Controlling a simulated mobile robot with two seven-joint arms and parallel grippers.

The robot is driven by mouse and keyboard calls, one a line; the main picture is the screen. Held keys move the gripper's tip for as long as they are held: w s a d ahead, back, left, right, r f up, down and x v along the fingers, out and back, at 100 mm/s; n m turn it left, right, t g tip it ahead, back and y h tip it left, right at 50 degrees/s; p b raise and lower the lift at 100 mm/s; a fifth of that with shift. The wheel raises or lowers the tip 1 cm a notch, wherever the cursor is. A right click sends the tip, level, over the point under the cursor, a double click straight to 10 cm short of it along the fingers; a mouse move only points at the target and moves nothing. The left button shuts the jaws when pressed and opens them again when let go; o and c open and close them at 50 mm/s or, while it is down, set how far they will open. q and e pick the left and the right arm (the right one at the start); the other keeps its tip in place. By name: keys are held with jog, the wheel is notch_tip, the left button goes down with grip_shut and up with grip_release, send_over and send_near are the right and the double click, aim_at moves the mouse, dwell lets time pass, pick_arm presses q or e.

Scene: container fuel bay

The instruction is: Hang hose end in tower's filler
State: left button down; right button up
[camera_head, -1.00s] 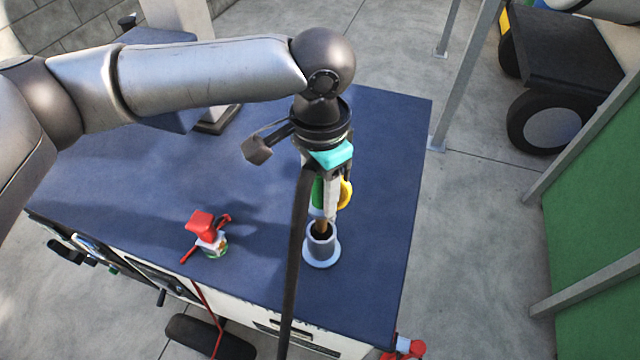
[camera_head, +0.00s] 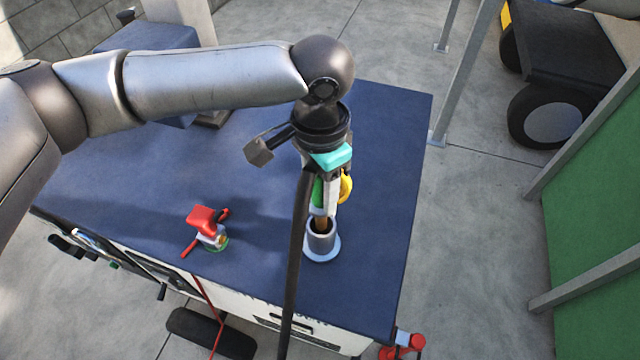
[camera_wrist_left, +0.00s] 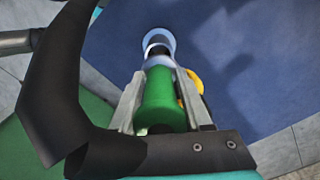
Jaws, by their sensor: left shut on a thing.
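My left gripper (camera_head: 326,192) is shut on the hose end, whose green body (camera_wrist_left: 160,98) sits between the two fingers, with a yellow part (camera_head: 346,187) beside it. The brown tip of the hose end points down at the mouth of the filler (camera_head: 321,238), a grey cup with a light blue flange on the blue top. The tip appears at or just inside the mouth; the depth cannot be told. In the left wrist view the flange (camera_wrist_left: 156,36) shows beyond the green body. The black hose (camera_head: 295,250) hangs past the front edge. My right gripper is not in view.
A red-handled valve (camera_head: 207,228) stands on the blue top (camera_head: 385,180), left of the filler. A red fitting (camera_head: 402,347) is at the front right corner. A grey post (camera_head: 465,70) and a green panel (camera_head: 605,230) stand to the right. The blue top right of the filler is clear.

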aim_at(320, 210)
pick_arm(q)
jog(key=shift+f, duration=1.2)
jog(key=shift+f, duration=0.15)
jog(key=shift+f, duration=1.45)
jog(key=shift+c, duration=1.3)
grip_release()
notch_tip(320, 210, up, 15)
jog(key=shift+r, duration=0.1)
jog(key=shift+s, duration=0.1)
